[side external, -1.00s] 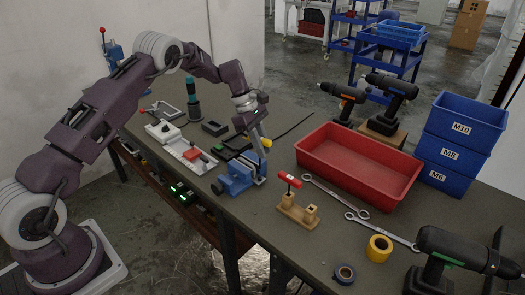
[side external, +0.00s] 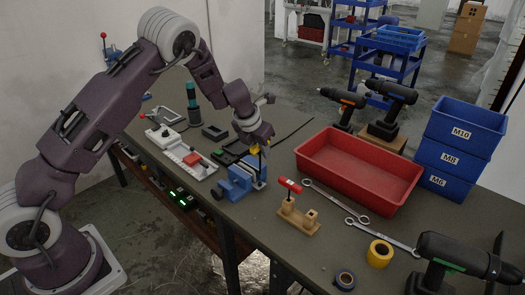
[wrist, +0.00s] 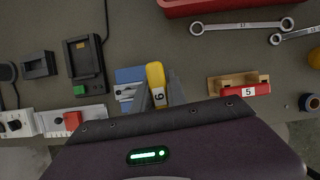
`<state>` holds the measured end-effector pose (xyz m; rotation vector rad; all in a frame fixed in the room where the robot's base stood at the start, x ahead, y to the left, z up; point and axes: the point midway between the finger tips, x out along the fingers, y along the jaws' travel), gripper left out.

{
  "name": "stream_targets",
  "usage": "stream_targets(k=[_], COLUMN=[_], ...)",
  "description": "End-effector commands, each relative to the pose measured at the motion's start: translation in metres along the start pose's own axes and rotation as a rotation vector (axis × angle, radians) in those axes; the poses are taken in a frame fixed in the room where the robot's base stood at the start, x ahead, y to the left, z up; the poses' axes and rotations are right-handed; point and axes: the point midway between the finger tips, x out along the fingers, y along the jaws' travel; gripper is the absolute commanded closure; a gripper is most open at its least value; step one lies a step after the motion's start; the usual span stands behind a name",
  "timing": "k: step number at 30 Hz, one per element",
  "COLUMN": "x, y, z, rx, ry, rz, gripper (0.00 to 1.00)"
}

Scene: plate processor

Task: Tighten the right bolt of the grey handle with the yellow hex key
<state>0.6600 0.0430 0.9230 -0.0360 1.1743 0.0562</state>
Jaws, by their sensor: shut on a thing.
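My gripper (side external: 254,143) is low over the blue vise (side external: 237,180), near its right end. It is shut on the yellow hex key (wrist: 155,75), whose handle carries a 6 label and shows between the fingers (wrist: 158,97) in the wrist view. In the side view, the key's shaft runs down beside or onto the vise; its tip is too small to make out. The vise (wrist: 128,75) is left of the key in the wrist view, with a small pale grey part on it. I cannot clearly tell the grey handle or its right bolt.
A wooden stand (side external: 298,222) holds a red-handled key (side external: 289,185) labelled 5. A red tray (side external: 360,168), wrenches (side external: 337,197) and tape rolls lie to the right. A pale fixture (side external: 182,153) with a red block is left of the vise.

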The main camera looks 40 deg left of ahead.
Motion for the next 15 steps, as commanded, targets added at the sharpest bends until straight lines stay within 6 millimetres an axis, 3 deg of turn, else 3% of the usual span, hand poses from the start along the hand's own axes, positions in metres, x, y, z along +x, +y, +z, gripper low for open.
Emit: stream_targets(k=[15], x=[0.0011], y=[0.0042], z=[-0.0022], rx=[-0.548], ry=[0.002], rz=[0.239], gripper=[1.00])
